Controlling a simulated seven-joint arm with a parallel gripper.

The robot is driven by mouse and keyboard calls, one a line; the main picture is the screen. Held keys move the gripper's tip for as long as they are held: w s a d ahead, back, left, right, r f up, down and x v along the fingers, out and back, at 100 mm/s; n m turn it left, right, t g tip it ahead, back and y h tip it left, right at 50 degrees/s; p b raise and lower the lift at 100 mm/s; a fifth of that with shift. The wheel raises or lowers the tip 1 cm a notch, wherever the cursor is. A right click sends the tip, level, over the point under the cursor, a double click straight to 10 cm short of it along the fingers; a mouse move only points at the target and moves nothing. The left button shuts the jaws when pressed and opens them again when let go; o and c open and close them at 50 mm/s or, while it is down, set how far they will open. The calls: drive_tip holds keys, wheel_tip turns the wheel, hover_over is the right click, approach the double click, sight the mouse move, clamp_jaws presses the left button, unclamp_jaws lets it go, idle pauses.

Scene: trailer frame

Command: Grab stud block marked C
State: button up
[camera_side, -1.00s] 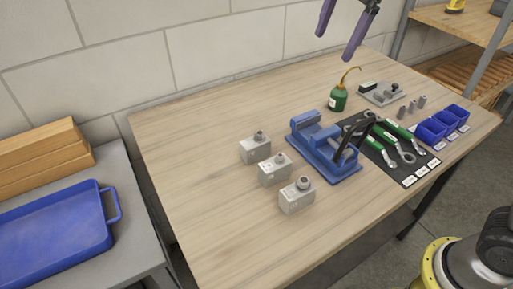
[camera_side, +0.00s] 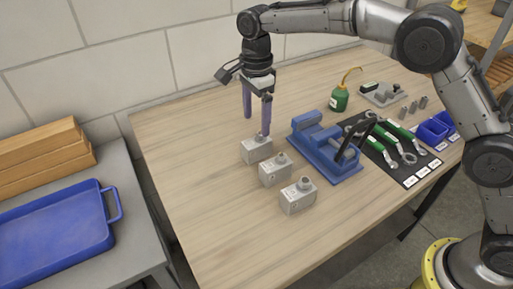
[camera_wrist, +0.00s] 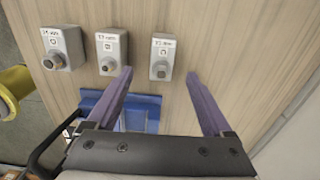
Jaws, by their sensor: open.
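Three grey stud blocks stand in a row on the wooden table: a far block (camera_side: 256,152), a middle block (camera_side: 273,173) and a near block (camera_side: 297,199). Each has a round stud and a small printed mark. The wrist view shows them as the right block (camera_wrist: 162,46), the middle block (camera_wrist: 112,45) and the left block (camera_wrist: 62,45). Their letters are too small to read surely, so I cannot tell which is C. My gripper (camera_side: 256,125) is open and empty, pointing down by the far block. In the wrist view, that block lies between the fingertips (camera_wrist: 160,73).
A blue vise (camera_side: 325,150) stands right of the blocks. Beyond it are a green oil can (camera_side: 339,98), a dark mat with green-handled wrenches (camera_side: 384,149), and blue bins (camera_side: 433,131). The table's left and front areas are clear.

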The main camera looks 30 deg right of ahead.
sight(256, 140)
drive_tip(key=shift+w+d+f, duration=0.1)
drive_tip(key=shift+f, duration=1.8)
drive_tip(key=shift+w+d+f, duration=0.1)
drive_tip(key=shift+f, duration=1.8)
clamp_jaws()
drive_tip(key=shift+r, duration=0.15)
